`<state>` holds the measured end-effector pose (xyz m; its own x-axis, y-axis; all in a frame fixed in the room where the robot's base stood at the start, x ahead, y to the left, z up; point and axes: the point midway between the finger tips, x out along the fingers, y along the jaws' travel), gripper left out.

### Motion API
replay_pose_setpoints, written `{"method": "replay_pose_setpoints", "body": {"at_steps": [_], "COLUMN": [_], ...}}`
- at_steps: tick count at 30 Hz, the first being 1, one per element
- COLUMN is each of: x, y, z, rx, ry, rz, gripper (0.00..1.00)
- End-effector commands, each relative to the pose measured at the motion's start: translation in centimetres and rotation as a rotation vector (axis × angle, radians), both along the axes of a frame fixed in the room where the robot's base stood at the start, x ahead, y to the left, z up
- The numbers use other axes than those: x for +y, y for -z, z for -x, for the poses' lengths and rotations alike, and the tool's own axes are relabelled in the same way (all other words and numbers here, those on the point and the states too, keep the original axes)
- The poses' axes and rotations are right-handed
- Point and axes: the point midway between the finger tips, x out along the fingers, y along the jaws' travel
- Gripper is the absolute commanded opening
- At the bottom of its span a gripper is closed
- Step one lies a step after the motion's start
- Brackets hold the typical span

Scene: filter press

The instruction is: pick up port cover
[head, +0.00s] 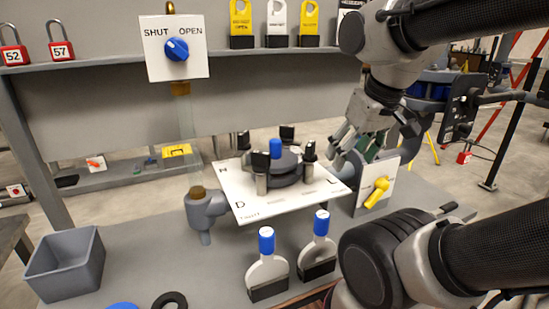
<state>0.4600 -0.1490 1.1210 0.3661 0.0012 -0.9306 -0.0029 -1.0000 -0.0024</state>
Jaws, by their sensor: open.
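A dark round cover (285,178) with a blue knob on top sits on the white lettered plate (247,205) in the middle of the bench. It looks like the port cover, though no label on it confirms this. Several upright metal posts with black tops stand around it. My gripper (346,142) is open and empty, to the right of the cover and apart from it, with its fingers pointing down and left. It hangs near the right edge of the plate, by a panel with a yellow handle (377,191).
A white SHUT/OPEN panel (172,48) with a blue knob stands above a grey pipe fitting (205,210). A grey bin (66,266) is at the left. A black ring (170,300) lies at the front edge. Padlocks and tags line the shelf.

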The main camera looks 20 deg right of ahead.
Motion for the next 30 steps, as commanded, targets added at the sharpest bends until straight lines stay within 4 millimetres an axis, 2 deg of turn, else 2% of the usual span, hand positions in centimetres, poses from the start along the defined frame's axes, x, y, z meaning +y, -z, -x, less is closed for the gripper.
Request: {"method": "replay_pose_setpoints", "body": {"at_steps": [10,12,15,17,22,27,30], "x": [0.0,0.0,0.3,0.7,2.8,5.3,6.5], "y": [0.0,0.0,-0.5,-1.0,-2.7,-2.8,-2.4], "z": [0.0,-0.1,-1.0,-2.3,-8.7,-14.9,-17.4], "rx": [0.0,0.001,0.017,0.037,0.115,0.179,0.201], "ry": [0.0,-0.003,-0.042,-0.097,-0.353,-0.607,-0.71], "rz": [0.0,0.0,0.008,0.018,0.056,0.079,0.086], "gripper": [0.62,0.54,0.54,0.54,0.54,0.54,0.54]}}
